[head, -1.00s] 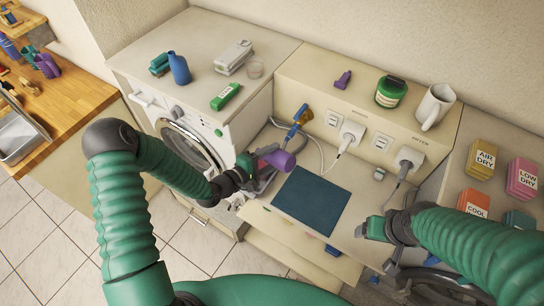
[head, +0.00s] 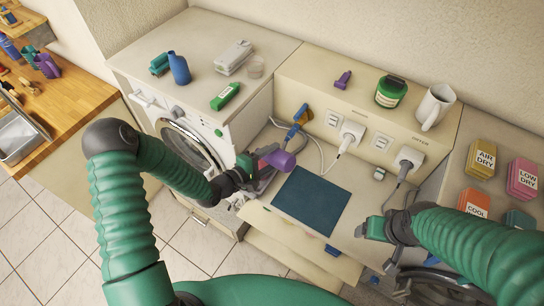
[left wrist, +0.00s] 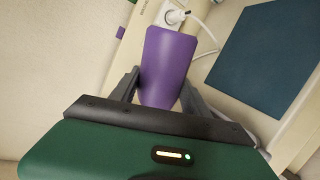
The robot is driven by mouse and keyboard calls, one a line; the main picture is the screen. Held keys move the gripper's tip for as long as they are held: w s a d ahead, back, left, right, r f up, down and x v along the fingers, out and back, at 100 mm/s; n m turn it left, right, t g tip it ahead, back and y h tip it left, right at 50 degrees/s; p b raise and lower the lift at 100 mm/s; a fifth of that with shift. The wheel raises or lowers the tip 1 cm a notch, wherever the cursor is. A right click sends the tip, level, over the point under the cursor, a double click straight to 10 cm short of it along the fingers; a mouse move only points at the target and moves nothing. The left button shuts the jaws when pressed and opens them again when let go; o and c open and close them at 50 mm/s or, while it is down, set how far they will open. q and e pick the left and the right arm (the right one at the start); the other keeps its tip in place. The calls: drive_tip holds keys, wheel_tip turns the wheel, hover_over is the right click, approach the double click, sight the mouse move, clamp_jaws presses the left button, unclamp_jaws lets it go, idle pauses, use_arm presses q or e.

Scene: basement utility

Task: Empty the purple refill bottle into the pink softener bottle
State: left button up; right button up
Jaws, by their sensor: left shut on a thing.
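My left gripper (head: 258,166) is shut on the purple refill bottle (head: 280,159), which is tilted well over above the counter's left part. In the left wrist view the purple bottle (left wrist: 168,62) sits between the two fingers; its mouth is not visible. A small pinkish patch shows just under the gripper in the head view. It is mostly hidden, and I cannot tell whether it is the pink softener bottle. My right gripper (head: 376,228) is at the counter's right side, apart from the bottle; its finger gap is not clear.
A dark blue mat (head: 311,201) lies bare on the counter. Plugs and cables (head: 350,135) hang behind it. A green jar (head: 390,91) and a white mug (head: 435,105) stand on the ledge. A blue bottle (head: 179,69) and a green box (head: 225,96) are on the washer top.

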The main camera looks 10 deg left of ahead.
idle(0.4)
use_arm(q)
drive_tip(key=shift+a+r+n, duration=0.1)
drive_tip(key=shift+n, duration=0.2)
drive_tip(key=shift+h+p, duration=0.3)
idle(0.7)
drive_tip(key=shift+w+a+n, duration=0.1)
drive_tip(key=shift+n, duration=0.2)
idle(1.2)
